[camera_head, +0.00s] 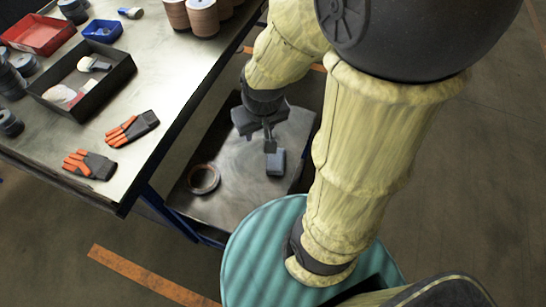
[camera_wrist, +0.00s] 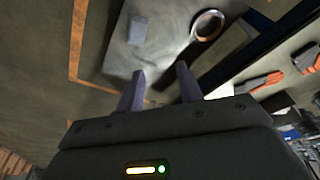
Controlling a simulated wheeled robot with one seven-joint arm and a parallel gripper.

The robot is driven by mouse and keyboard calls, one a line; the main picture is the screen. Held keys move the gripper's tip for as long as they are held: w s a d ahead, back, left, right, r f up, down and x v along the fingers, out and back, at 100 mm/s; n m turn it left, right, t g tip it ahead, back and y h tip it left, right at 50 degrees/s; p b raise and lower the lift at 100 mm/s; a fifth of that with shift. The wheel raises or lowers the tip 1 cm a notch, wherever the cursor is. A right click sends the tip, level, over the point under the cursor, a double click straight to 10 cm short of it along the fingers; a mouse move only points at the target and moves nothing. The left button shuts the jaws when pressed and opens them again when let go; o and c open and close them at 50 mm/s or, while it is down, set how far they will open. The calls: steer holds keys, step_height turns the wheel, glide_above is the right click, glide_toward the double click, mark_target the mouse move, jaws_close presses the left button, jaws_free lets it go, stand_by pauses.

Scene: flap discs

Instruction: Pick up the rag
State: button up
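A small blue-grey folded piece that looks like the rag (camera_head: 276,161) lies on a low grey metal surface (camera_head: 232,168) beside the workbench. It also shows in the wrist view (camera_wrist: 138,30), beyond my fingertips and a little left of the middle. My gripper (camera_head: 269,143) is above that surface, close to the rag in the head view. In the wrist view my gripper (camera_wrist: 160,80) has its two fingers apart with nothing between them. The rag is apart from the fingers.
A tape-like ring (camera_head: 203,180) lies on the low surface, left of the rag. The workbench (camera_head: 150,75) stands higher alongside, with orange-grey gloves (camera_head: 133,128), a black tray (camera_head: 112,84) and a red bin (camera_head: 38,34). A teal round thing (camera_head: 250,245) is in front.

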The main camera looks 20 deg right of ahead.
steer(key=shift+o, duration=0.6)
steer(key=shift+s, duration=0.25)
steer(key=o, duration=0.4)
steer(key=shift+s, duration=0.2)
steer(key=shift+c, duration=0.2)
steer(key=o, duration=0.7)
steer(key=f+b, duration=0.1)
steer(key=w+d+f+b, duration=0.1)
steer(key=shift+w+f+m+b, duration=0.25)
steer(key=shift+f+m+b, duration=0.05)
steer(key=shift+f+m, duration=0.1)
steer(key=m+g+b, duration=0.3)
steer(key=m+b, duration=0.2)
steer(key=b, duration=0.8)
glide_above(276, 158)
step_height(276, 158, down, 16)
steer(key=shift+w+f, duration=0.1)
step_height(276, 158, down, 12)
steer(key=shift+f+b, duration=0.1)
steer(key=shift+b, duration=0.75)
